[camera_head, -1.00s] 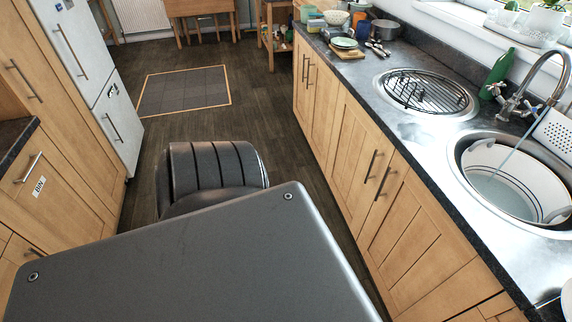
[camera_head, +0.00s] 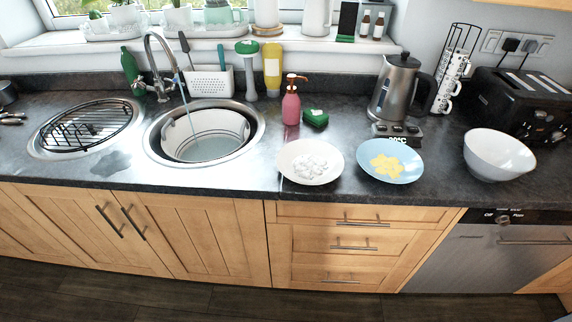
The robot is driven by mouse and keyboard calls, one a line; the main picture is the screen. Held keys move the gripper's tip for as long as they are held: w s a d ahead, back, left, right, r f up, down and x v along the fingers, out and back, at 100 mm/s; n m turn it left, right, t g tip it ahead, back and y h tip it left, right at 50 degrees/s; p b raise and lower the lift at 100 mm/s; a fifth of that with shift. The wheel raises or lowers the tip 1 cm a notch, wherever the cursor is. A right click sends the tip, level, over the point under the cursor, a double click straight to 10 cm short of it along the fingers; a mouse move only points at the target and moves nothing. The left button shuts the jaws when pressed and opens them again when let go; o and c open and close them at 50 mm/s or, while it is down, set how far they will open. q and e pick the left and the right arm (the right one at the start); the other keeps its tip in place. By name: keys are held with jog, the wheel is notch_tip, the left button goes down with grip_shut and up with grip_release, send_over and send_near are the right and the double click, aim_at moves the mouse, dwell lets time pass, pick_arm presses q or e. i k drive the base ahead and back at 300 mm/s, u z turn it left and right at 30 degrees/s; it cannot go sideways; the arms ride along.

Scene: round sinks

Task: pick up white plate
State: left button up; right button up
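The white plate (camera_head: 290,175) lies flat on the dark counter, right of the round sink with the white basin. A pale, lumpy white substance (camera_head: 311,165) sits in its middle. A light blue plate (camera_head: 408,176) with yellow pieces on it lies just to its right, with a small gap between them. Neither of my grippers shows in the head view.
A pink soap bottle (camera_head: 291,106) and a green sponge (camera_head: 315,118) stand behind the white plate. A kettle (camera_head: 398,88), a white bowl (camera_head: 497,155) and a black toaster (camera_head: 521,100) are to the right. A white basin (camera_head: 216,124) fills the round sink. The counter's front edge lies close before the plates.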

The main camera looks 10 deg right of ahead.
aim_at(305, 161)
jog(key=u, duration=2.9)
jog(key=k, duration=2.85)
jog(key=z, duration=2.5)
jog(key=i, duration=0.5)
jog(key=u, duration=0.05)
